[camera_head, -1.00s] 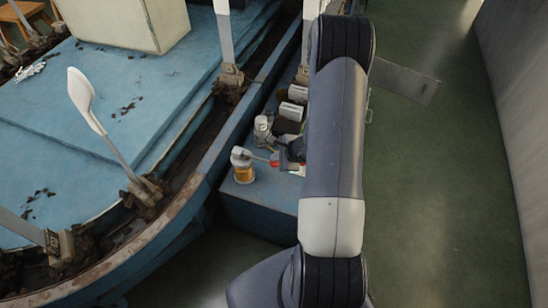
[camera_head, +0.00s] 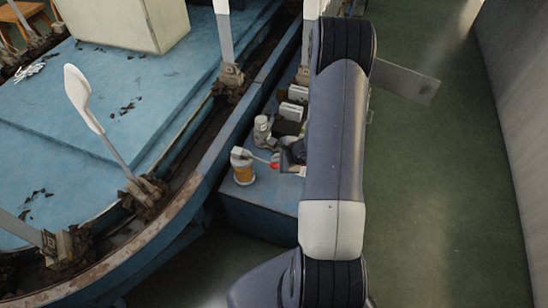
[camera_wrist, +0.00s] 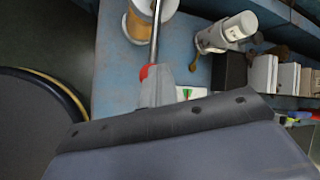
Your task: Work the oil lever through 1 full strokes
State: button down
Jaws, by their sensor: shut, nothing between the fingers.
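The oiler (camera_head: 243,172) has an amber reservoir and a pale cap and stands at the near left end of the blue bench. Its thin oil lever (camera_head: 260,160) sticks out to the right and slopes slightly down to a red knob (camera_head: 274,166). In the wrist view the oiler (camera_wrist: 138,22) is at the top, with the lever rod (camera_wrist: 155,35) running down to the red knob (camera_wrist: 146,71). My gripper (camera_wrist: 157,80) is shut, its grey tip at the knob and partly covering it. I cannot tell whether they touch. In the head view my arm hides most of the gripper (camera_head: 284,160).
Several dark and white boxes (camera_wrist: 262,72) stand farther along the bench (camera_head: 245,208). The large blue machine rim (camera_head: 190,185) curves close on the left. Green floor (camera_head: 440,200) on the right is clear.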

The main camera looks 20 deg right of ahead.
jog(key=shift+f+b, duration=0.65)
jog(key=shift+b, duration=0.05)
dwell(0.5)
jog(key=shift+r, duration=0.1)
dwell(0.5)
jog(key=shift+w+a+r+p, duration=0.1)
jog(key=shift+r+p, duration=0.75)
jog(key=shift+r, duration=0.5)
jog(key=shift+w+a+r+p, duration=0.1)
jog(key=shift+r+p, duration=0.7)
jog(key=shift+r, duration=0.5)
jog(key=shift+r, duration=0.1)
jog(key=r+p, duration=0.2)
jog(key=r, duration=0.1)
jog(key=r+p, duration=0.1)
jog(key=shift+w+a+r, duration=0.25)
jog(key=shift+r, duration=0.15)
